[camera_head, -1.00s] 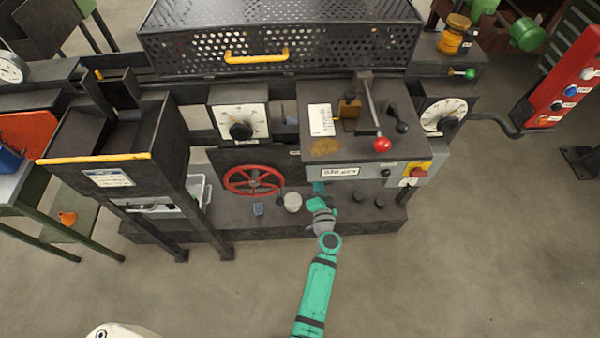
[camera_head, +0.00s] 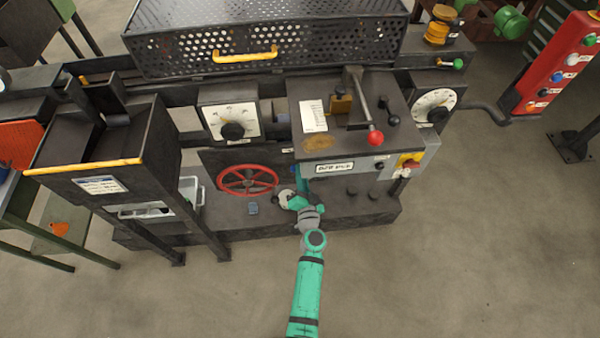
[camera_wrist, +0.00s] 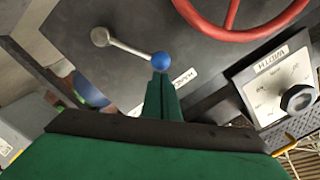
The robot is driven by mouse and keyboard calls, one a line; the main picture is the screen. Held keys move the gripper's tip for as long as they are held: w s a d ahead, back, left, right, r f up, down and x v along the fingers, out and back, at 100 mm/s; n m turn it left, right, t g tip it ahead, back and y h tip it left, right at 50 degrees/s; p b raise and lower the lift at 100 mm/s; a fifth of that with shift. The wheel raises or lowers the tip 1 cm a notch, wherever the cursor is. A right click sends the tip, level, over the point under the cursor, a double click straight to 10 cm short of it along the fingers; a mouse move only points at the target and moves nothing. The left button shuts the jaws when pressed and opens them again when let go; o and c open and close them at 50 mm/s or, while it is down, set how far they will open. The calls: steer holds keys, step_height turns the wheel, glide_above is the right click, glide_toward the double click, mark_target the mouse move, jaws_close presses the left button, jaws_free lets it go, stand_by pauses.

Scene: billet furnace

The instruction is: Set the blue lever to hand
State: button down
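The blue lever shows in the wrist view as a round blue knob (camera_wrist: 161,61) on a grey metal rod that runs up and left to a pivot on a dark panel. My gripper (camera_wrist: 162,82) has its green fingers close together, with the tips right at the underside of the knob. The knob is not seen between the fingers, and I cannot tell whether they touch it. A small white label (camera_wrist: 182,77) sits just right of the knob, partly covered by the fingers. In the head view my gripper (camera_head: 298,192) is low at the machine front; I cannot make out the lever there.
A red handwheel (camera_head: 247,180) is left of my gripper, also in the wrist view (camera_wrist: 232,20). A white dial (camera_wrist: 276,87) stands at the right of that view. A control box with a red-knobbed lever (camera_head: 375,138) overhangs my gripper. Open floor lies in front.

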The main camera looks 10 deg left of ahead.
steer(key=shift+s+a, duration=0.1)
steer(key=shift+a, duration=0.1)
steer(key=s+d+r, duration=0.3)
steer(key=s+d, duration=0.3)
steer(key=s, duration=0.3)
steer(key=shift+s+d+r, duration=0.15)
steer(key=shift+d+r, duration=0.05)
stand_by(0.4)
